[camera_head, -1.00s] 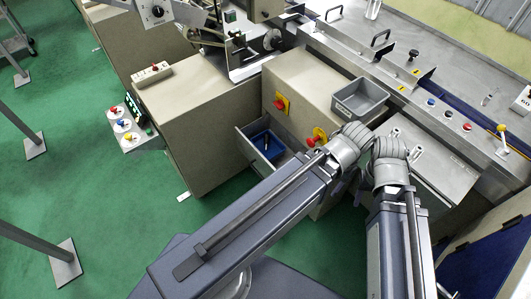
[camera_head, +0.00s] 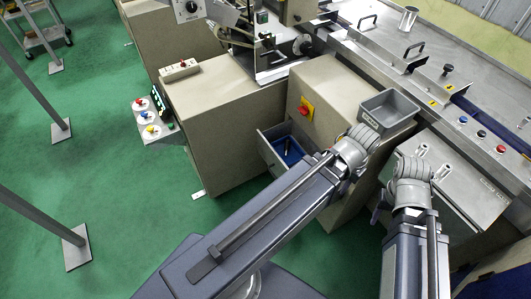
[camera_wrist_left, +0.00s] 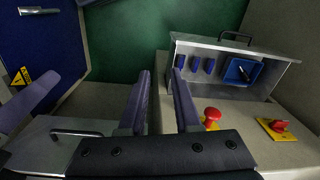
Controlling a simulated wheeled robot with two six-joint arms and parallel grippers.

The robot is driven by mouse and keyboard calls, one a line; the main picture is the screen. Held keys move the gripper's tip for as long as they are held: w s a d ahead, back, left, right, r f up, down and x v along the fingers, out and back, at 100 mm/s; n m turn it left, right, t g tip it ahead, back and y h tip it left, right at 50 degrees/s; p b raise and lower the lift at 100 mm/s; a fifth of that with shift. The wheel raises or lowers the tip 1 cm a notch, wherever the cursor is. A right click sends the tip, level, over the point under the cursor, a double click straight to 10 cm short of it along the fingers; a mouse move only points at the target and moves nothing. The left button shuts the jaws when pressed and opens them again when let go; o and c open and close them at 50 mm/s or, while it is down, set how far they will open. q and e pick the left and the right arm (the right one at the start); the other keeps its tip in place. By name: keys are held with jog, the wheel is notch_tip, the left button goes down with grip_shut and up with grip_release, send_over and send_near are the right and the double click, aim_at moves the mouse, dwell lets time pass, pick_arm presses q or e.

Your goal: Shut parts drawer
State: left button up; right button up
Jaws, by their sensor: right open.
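The parts drawer (camera_head: 270,153) is pulled out of the beige cabinet, left of my left wrist in the head view. It holds a blue bin with a small dark and yellow item. In the left wrist view the open drawer (camera_wrist_left: 205,68) is at upper right, with a dark handle on its front and several blue pieces inside. My left gripper (camera_wrist_left: 161,92) has its fingers apart, empty, left of the drawer and not seen touching it. In the head view my left wrist hides that gripper. My right gripper (camera_head: 379,205) is open, low in front of the grey machine panel, partly hidden by its wrist.
A red knob (camera_wrist_left: 211,115) and a red-yellow switch (camera_wrist_left: 277,127) stick out from the cabinet face near the drawer. A grey tray (camera_head: 389,108) sits on the cabinet top. A blue door (camera_wrist_left: 40,50) is at left in the wrist view.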

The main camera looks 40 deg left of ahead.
pick_arm(q)
jog(key=w+a+f+n+b, duration=0.1)
jog(key=a+f, duration=0.1)
jog(key=a, duration=0.1)
jog(key=w+a+f+n+t+b, duration=0.1)
jog(key=w+a+f+b, duration=0.1)
jog(key=a, duration=0.1)
jog(key=w+a+f+n+b, duration=0.1)
jog(key=a+f, duration=0.1)
jog(key=a, duration=0.1)
jog(key=shift+w+n+t+h+b, duration=0.3)
jog(key=shift+h+b, duration=0.05)
jog(key=shift+h, duration=0.05)
grip_shut()
jog(key=a+f+n+t+y+b, duration=0.1)
jog(key=a+f+n+t+b, duration=0.35)
jog(key=a, duration=1.15)
jog(key=a+f+n+t+y+b, duration=0.1)
jog(key=a+f+n+b, duration=0.45)
jog(key=a, duration=1.05)
jog(key=b, duration=1.1)
send_near(262, 141)
jog(key=shift+n, duration=0.3)
jog(key=shift+x, duration=2.45)
